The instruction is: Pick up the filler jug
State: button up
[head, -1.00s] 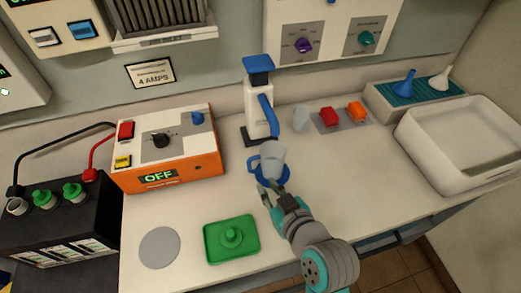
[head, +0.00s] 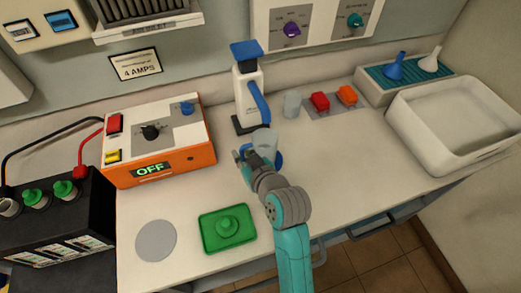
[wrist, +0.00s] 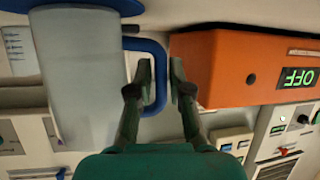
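The filler jug (head: 264,141) is a translucent cup with a blue handle and blue base. It stands upright on the white bench in front of the white bottle with the blue top. In the wrist view the jug (wrist: 82,80) fills the left side, with its blue handle (wrist: 160,85) to the right. My gripper (wrist: 162,78) is open, with one fingertip on each side of the handle's outer bar. In the head view my gripper (head: 243,160) is at the jug's left side and, with my arm, hides part of its lower body and handle.
An orange-sided charger (head: 160,140) reading OFF stands close to the left of my gripper. The white bottle (head: 248,95) is just behind the jug. A green tray (head: 228,228) and grey disc (head: 156,241) lie in front. A white basin (head: 455,125) is at the right.

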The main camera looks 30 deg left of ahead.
jog(key=shift+w+a+f, duration=0.1)
jog(key=shift+a, duration=0.05)
grip_shut()
dwell(0.4)
jog(key=shift+r, duration=1.8)
jog(key=shift+s+d, duration=1.45)
jog(key=shift+d, duration=1.15)
jog(key=shift+s+d, duration=1.5)
jog(key=shift+d, duration=1.1)
jog(key=shift+s+d, duration=1.45)
jog(key=shift+d, duration=1.15)
